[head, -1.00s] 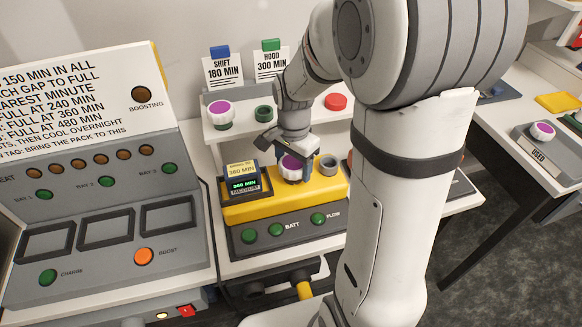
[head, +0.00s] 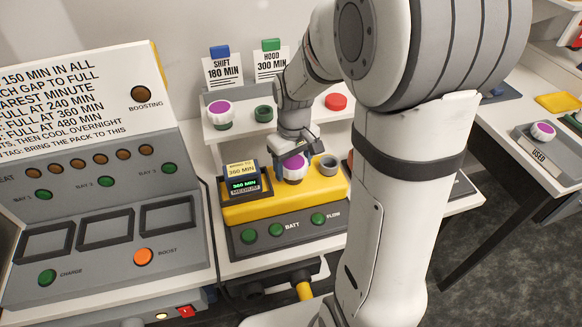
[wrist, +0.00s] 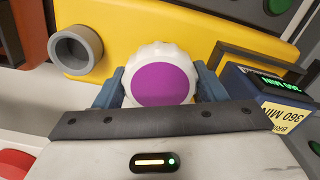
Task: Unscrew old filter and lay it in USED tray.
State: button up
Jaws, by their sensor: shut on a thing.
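A white ribbed filter with a purple top (head: 292,168) sits on the yellow unit (head: 235,214); it also shows in the wrist view (wrist: 160,80). My gripper (head: 293,165) points down over it and is shut on its sides, with a blue-grey finger on each side in the wrist view (wrist: 160,86). The filter looks upright and still seated on the unit; its underside is hidden. The grey USED tray (head: 566,172) is on the right-hand table, and another white and purple filter (head: 542,131) is in it.
A grey open port (head: 328,165) is right of the held filter. A blue pack reading 360 MIN (head: 243,181) stands close on its left. Another purple-topped filter (head: 219,112) and a green ring (head: 263,114) are on the shelf behind. A gap separates the two tables.

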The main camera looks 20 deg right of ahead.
jog(key=n, duration=0.3)
jog(key=o, duration=1.1)
